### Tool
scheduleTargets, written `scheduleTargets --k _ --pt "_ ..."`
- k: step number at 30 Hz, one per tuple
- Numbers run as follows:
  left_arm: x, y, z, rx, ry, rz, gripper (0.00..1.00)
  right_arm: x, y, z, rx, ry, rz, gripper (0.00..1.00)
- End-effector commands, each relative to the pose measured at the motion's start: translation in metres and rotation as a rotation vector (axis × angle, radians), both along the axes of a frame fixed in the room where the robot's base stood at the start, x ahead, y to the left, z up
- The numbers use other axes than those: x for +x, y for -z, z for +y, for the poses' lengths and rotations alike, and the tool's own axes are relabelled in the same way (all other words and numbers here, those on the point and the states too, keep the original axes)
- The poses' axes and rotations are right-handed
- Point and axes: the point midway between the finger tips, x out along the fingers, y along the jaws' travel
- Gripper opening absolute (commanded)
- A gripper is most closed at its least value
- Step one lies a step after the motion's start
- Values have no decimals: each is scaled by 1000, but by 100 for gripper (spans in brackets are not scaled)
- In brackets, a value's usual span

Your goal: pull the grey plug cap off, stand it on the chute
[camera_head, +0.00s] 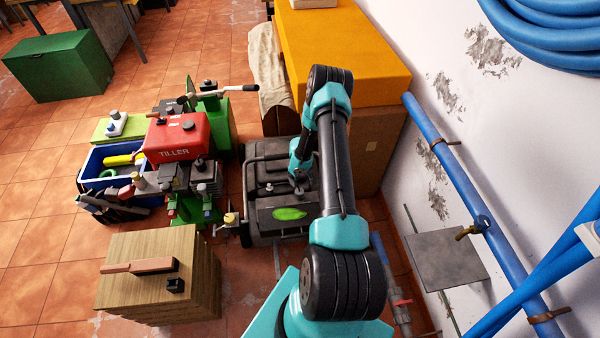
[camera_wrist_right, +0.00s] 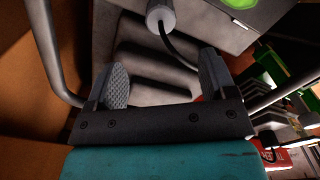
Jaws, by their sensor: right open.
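My right gripper (camera_head: 299,180) is over the dark machine (camera_head: 265,228) with a tubular frame, seen from above in the head view. In the right wrist view its two grey pads (camera_wrist_right: 163,80) stand wide apart with nothing between them. A grey cylindrical cap (camera_wrist_right: 160,14) with a black lead shows at the top edge of that view, beyond the fingertips and apart from them. It looks like the plug cap; its upper end is cut off by the frame. I cannot tell which part is the chute. My left gripper is not in view.
A red tiller engine (camera_head: 175,138) and a blue crate (camera_head: 84,172) stand left of the machine. A wooden block (camera_head: 130,245) is in front left. A yellow-topped box (camera_head: 345,50) stands behind. Blue pipes (camera_head: 450,170) run along the right wall.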

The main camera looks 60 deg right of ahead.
Motion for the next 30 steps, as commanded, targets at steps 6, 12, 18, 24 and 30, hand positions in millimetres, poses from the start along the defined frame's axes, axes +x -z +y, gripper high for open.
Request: scheduleTargets --k 6,12,18,24,30 --pt "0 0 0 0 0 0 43 1 -29 0 0 0 -1 77" --pt "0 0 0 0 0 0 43 0 -37 0 1 1 0 77" --pt "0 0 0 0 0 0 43 0 -37 0 1 0 0 77" --pt "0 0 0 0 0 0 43 0 -37 0 0 0 0 77" --pt "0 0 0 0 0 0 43 0 -37 0 0 0 0 77"
